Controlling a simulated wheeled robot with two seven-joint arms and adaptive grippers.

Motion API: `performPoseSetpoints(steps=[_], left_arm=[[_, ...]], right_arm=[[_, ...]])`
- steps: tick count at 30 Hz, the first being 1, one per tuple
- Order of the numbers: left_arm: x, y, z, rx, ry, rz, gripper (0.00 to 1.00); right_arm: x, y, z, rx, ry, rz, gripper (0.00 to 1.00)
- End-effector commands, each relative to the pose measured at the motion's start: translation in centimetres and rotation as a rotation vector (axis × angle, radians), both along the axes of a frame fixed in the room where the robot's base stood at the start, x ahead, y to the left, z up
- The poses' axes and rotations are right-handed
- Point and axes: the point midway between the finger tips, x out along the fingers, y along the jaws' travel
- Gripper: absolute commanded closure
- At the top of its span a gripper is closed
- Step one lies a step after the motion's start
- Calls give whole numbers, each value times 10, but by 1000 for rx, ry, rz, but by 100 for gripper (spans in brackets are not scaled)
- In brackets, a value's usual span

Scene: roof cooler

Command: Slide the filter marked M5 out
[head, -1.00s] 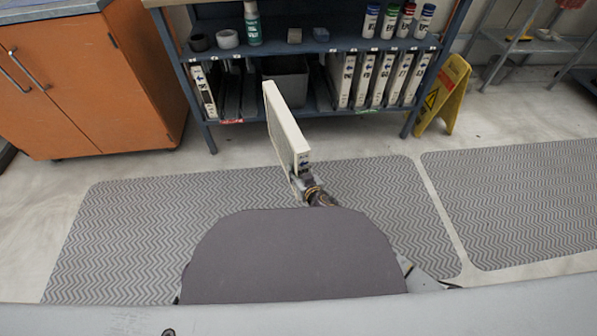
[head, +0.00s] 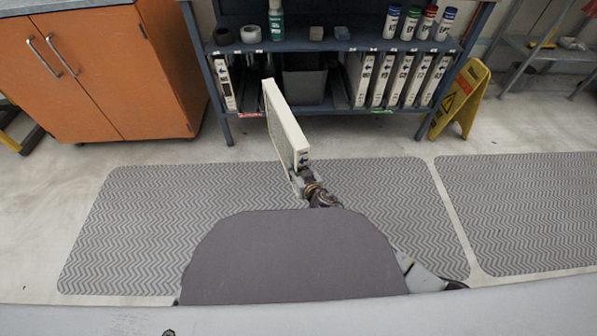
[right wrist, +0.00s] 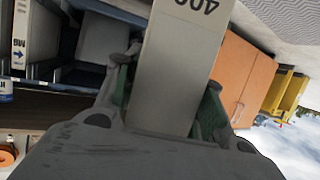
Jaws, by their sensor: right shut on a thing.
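My right gripper (head: 302,181) is shut on a cream-framed panel filter (head: 291,130), held upright on edge by its near end, above the floor mat and clear of the shelf. In the right wrist view my fingers (right wrist: 168,92) clasp both sides of the held filter (right wrist: 180,60). Its end face shows upside-down print, partly cut off, and I cannot read an M5 mark on it. Several filters (head: 387,80) stand upright in the blue shelf's lower bay. One shelf filter (right wrist: 30,38) reads M6 in the right wrist view. My left gripper is out of view.
The blue shelf (head: 345,46) holds bottles and tape rolls above, and a grey bin (head: 304,83) below. An orange cabinet (head: 115,75) stands left. A yellow floor sign (head: 462,98) stands right of the shelf. The patterned mat (head: 130,220) is clear on the left.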

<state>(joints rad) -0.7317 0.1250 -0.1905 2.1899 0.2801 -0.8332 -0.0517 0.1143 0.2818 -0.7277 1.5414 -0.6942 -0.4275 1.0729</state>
Motion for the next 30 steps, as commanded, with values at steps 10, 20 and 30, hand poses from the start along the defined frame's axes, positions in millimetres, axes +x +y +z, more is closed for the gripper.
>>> performPoseSetpoints(steps=[10, 20, 30], left_arm=[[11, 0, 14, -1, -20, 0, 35], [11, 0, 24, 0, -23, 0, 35], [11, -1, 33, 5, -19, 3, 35]], right_arm=[[27, -11, 35, 1, -5, -36, 100], [77, -73, 61, 1, -3, -169, 100], [115, -159, 56, 3, -1, -333, 100]])
